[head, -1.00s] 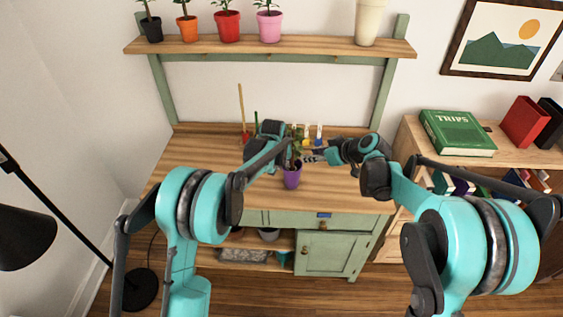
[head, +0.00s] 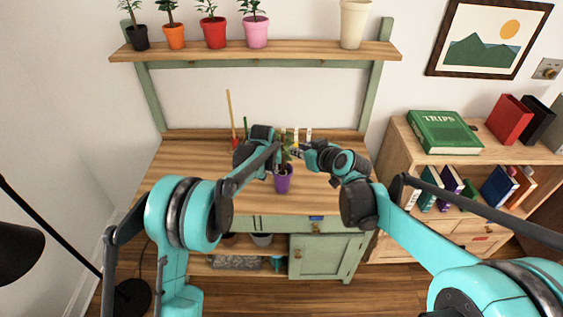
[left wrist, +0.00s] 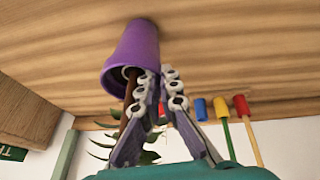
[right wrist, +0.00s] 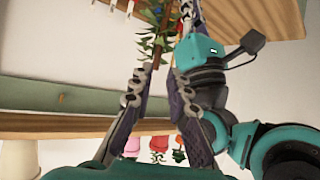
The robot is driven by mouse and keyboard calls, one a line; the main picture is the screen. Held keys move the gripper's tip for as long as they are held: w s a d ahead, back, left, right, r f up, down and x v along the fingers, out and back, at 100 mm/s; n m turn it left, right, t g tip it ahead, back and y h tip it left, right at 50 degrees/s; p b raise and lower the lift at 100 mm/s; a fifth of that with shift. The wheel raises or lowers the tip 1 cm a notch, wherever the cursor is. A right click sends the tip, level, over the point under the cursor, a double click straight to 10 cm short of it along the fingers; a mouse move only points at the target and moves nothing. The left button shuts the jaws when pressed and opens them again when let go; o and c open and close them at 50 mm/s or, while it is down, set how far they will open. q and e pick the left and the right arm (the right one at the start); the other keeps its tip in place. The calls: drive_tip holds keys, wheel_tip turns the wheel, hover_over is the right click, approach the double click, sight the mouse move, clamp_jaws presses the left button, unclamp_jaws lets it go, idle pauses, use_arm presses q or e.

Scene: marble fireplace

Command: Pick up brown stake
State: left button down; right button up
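A purple pot (head: 283,183) with a leafy plant stands on the wooden table in the head view. In the left wrist view the pot (left wrist: 135,48) appears upside down, with a brown stake (left wrist: 127,98) coming out of it, partly behind a finger. My left gripper (left wrist: 159,72) is beside the pot's mouth; its fingers are apart with a narrow empty gap. My right gripper (head: 297,152) is just right of the plant. In the right wrist view the right gripper (right wrist: 160,78) is open, with the plant (right wrist: 158,40) beyond its fingertips.
Coloured-handled tools (left wrist: 221,107) and tall thin stakes (head: 230,118) stand at the table's back. A shelf (head: 255,52) with several pots runs above. A bookcase (head: 460,155) is at right, a black lamp (head: 25,235) at left. The table's left part is clear.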

sight(284, 136)
drive_tip(key=shift+m+t+h, duration=0.3)
drive_tip(key=shift+m+t, duration=0.4)
drive_tip(key=x, duration=0.3)
drive_tip(key=r+x, duration=0.1)
drive_tip(key=x, duration=0.2)
drive_tip(key=a+x, duration=0.1)
drive_tip(key=x, duration=0.2)
drive_tip(key=shift+w+a+r, duration=0.1)
drive_tip(key=shift+w+r, duration=0.1)
drive_tip(key=shift+w, duration=0.05)
clamp_jaws()
